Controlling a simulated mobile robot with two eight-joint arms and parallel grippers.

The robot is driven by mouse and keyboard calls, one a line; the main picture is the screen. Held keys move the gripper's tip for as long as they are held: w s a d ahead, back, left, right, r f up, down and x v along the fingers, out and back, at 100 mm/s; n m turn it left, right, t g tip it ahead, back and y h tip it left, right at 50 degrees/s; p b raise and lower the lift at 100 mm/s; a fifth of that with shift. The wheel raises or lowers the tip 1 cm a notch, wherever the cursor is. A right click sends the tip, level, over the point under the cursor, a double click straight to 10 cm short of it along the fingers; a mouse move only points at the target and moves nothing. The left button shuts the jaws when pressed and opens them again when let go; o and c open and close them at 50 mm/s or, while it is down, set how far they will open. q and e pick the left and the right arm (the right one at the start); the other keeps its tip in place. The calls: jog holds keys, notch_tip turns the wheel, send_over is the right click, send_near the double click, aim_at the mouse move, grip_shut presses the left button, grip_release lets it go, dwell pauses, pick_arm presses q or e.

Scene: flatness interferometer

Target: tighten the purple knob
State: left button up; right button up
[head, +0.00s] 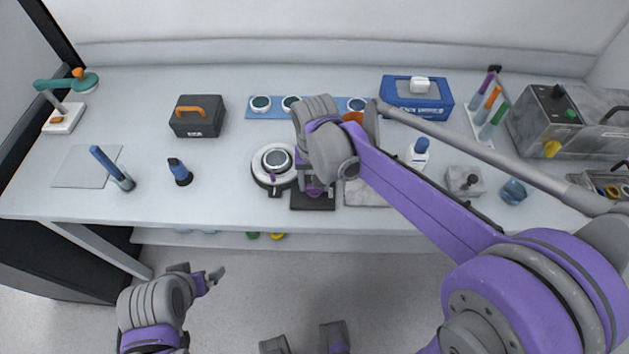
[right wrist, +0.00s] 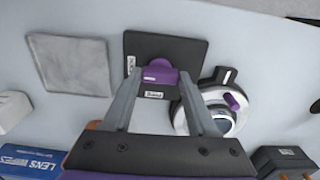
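A purple knob (right wrist: 160,74) sits on a black square plate (right wrist: 188,52) with small white labels. In the head view the knob (head: 316,190) shows just under my right wrist, on the same plate (head: 313,202). My right gripper (right wrist: 161,76) reaches down to the knob. One finger lies against each side of it, with no clear gap, and nothing else is between them. My left gripper (head: 198,278) hangs in front of the table, low in the head view, away from everything; its finger gap is unclear.
A white-and-black round instrument (head: 262,182) with its own small purple knob (right wrist: 235,101) stands close beside the plate. A grey slab (right wrist: 70,66) lies on the other side. A blue wipes box (head: 435,104) is behind. The table's front edge is near the plate.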

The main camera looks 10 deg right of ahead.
jog(key=o, duration=0.4)
notch_tip(320, 180, up, 11)
jog(key=shift+p, duration=0.4)
dwell(0.5)
jog(key=s+d+f+n+t, duration=0.1)
jog(key=s+d+f+t, duration=0.1)
jog(key=s, duration=0.5)
jog(key=s+d+f+n+t+p, duration=0.1)
jog(key=s+d+f+t, duration=0.2)
jog(key=s+f, duration=0.4)
jog(key=shift+s+d+n, duration=0.4)
jog(key=shift+d, duration=0.4)
